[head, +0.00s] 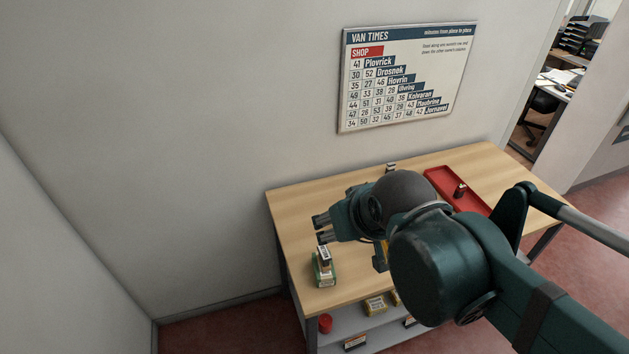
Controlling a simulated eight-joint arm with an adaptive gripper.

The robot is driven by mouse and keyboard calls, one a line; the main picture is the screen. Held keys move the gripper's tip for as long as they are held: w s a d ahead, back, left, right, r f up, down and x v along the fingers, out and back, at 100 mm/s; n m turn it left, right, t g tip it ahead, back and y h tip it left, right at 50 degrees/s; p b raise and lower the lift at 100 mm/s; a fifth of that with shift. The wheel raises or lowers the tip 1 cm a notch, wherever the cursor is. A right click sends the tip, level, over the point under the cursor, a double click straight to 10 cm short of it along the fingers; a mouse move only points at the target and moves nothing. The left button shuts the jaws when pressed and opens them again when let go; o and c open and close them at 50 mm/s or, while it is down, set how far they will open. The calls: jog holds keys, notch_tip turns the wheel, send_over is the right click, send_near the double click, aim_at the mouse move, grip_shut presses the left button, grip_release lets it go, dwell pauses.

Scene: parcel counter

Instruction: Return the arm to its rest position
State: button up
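My arm reaches in from the lower right over a wooden counter (300,205). My gripper (322,229) is at the counter's left part and points left. Its two fingertips show apart with a gap between them, and I see nothing held in it. A green box (325,279) with a smaller dark and white item (324,257) on it stands just below the gripper in the picture. The gripper looks clear of them, but the exact height is hard to tell. My arm hides much of the counter's middle and front.
A red tray (440,178) with a small dark item (460,190) lies at the right. A small item (391,167) stands at the back edge. A van times board (405,80) hangs on the wall behind.

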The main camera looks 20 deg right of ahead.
jog(key=shift+f+b, duration=2.75)
jog(key=shift+f, duration=0.1)
